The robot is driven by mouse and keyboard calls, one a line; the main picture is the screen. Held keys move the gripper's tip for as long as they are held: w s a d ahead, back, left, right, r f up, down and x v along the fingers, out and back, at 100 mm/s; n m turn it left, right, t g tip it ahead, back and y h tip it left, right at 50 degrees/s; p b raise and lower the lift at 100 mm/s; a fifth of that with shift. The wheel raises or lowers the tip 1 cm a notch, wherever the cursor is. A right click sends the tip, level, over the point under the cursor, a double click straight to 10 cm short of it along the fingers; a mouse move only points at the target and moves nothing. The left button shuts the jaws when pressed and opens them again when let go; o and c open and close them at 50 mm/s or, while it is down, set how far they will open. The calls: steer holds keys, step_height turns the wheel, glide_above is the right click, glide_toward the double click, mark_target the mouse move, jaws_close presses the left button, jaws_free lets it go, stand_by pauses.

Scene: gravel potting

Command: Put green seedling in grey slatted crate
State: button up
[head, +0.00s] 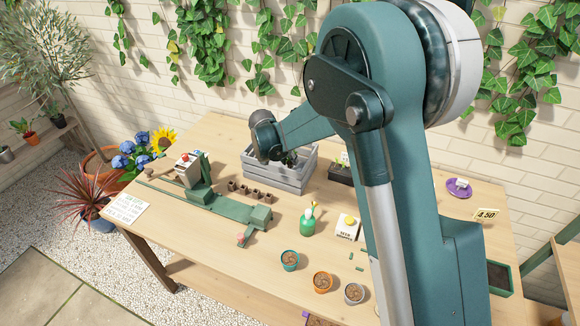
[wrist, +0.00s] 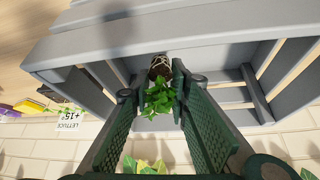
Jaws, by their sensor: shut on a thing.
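The green seedling (wrist: 160,97) shows small bright leaves and a brown root ball (wrist: 160,67) with a pale wrap in the wrist view. My gripper (wrist: 154,88) is shut on it, one ribbed finger on each side. The grey slatted crate (wrist: 200,32) surrounds the seedling in that view, with the root ball close to one plank wall. In the head view the crate (head: 275,181) stands at the back of the table, and my gripper (head: 288,158) reaches down into its opening, partly hidden. I cannot tell whether the root ball touches the crate floor.
A black tray (head: 340,173) stands just right of the crate. Several small brown pots (head: 250,191) line up in front of it. A green bottle (head: 307,224), a seed box (head: 346,227) and potted cups (head: 322,282) stand nearer. A purple dish (head: 459,188) is at right.

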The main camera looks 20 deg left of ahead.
mark_target(288, 163)
steer(key=shift+f, duration=1.85)
steer(key=shift+f+b, duration=0.15)
steer(key=shift+b, duration=0.25)
steer(key=o, duration=0.8)
steer(key=shift+r, duration=0.2)
steer(key=p+v, duration=0.1)
steer(key=v, duration=1.1)
steer(key=shift+p, duration=0.4)
steer(key=shift+d, duration=0.1)
